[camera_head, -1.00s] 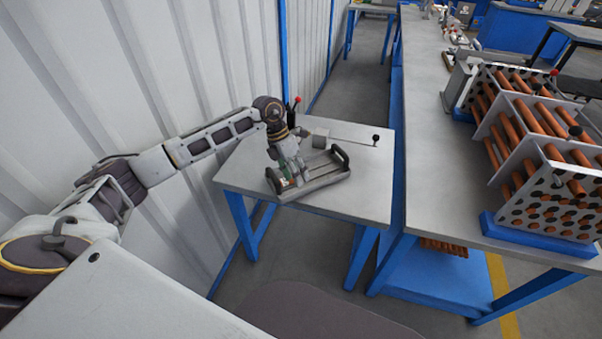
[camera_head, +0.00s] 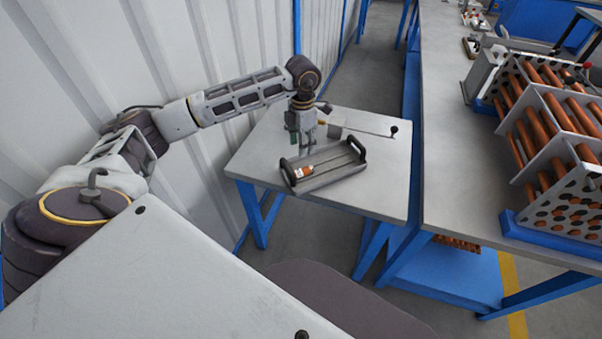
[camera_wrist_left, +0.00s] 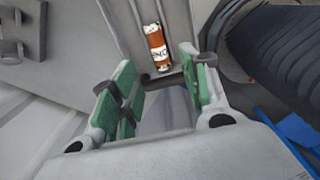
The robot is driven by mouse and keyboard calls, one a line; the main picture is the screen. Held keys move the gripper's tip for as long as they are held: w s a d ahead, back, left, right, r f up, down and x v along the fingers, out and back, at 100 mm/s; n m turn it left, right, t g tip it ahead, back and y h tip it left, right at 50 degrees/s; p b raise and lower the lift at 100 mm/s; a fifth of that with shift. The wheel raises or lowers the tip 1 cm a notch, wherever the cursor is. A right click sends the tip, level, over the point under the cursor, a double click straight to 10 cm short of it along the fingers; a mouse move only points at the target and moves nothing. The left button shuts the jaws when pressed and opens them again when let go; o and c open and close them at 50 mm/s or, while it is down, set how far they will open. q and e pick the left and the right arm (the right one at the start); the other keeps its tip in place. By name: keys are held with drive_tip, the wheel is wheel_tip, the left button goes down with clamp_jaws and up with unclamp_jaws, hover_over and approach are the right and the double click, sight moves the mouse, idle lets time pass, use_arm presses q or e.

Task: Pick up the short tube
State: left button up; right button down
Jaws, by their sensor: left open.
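The short tube (camera_head: 303,172) is copper-orange with a white label and lies in the left part of a grey tray (camera_head: 335,176) with dark end handles. It also shows in the left wrist view (camera_wrist_left: 156,45), lying in a groove beyond the fingertips. My left gripper (camera_head: 303,143) is above and behind the tray's left end, apart from the tube. In the left wrist view the left gripper (camera_wrist_left: 160,72) has its green-padded fingers spread with nothing between them. My right gripper is not in view.
The tray stands on a small blue-legged table (camera_head: 375,196). A grey block (camera_head: 335,131) and a thin rod with a black knob (camera_head: 394,130) are behind it. A corrugated wall (camera_head: 200,50) is at left. A longer bench at right carries a rack of copper tubes (camera_head: 560,150).

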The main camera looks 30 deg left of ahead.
use_arm(q)
hover_over(301, 171)
wheel_tip(301, 171, down, 8)
drive_tip(key=shift+w+d+r, duration=0.1)
drive_tip(key=shift+w+r, duration=0.05)
drive_tip(key=shift+f, duration=0.85)
wheel_tip(301, 171, down, 3)
drive_tip(key=shift+r+p, duration=0.1)
drive_tip(key=shift+p, duration=0.2)
drive_tip(key=shift+f, duration=0.65)
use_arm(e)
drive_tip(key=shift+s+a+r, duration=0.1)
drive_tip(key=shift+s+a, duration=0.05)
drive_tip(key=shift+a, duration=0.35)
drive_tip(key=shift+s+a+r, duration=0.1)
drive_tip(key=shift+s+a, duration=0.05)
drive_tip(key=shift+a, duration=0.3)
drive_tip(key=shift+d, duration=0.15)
